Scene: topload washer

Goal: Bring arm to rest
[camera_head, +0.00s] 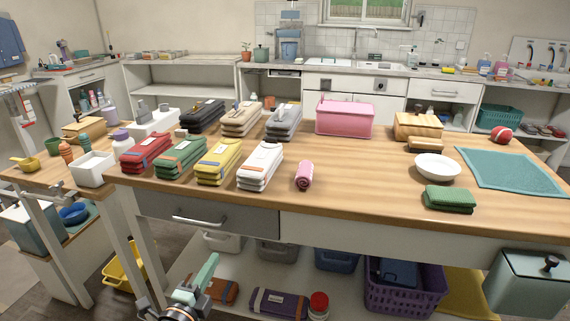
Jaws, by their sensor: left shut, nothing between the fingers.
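My left gripper (208,267) shows at the bottom of the head view, left of centre, low in front of the wooden table (340,198). It is shut and empty, below the level of the tabletop and in front of the open lower shelf (240,268). Part of my left arm is cut off by the bottom edge of the picture. My right gripper is not in view.
Several folded cloth stacks, a pink bin (344,118), a white bowl (438,167) and a green folded cloth (450,199) are on the table. A drawer (205,214) is closed under its left part. A purple basket (402,294) stands on the lower shelf.

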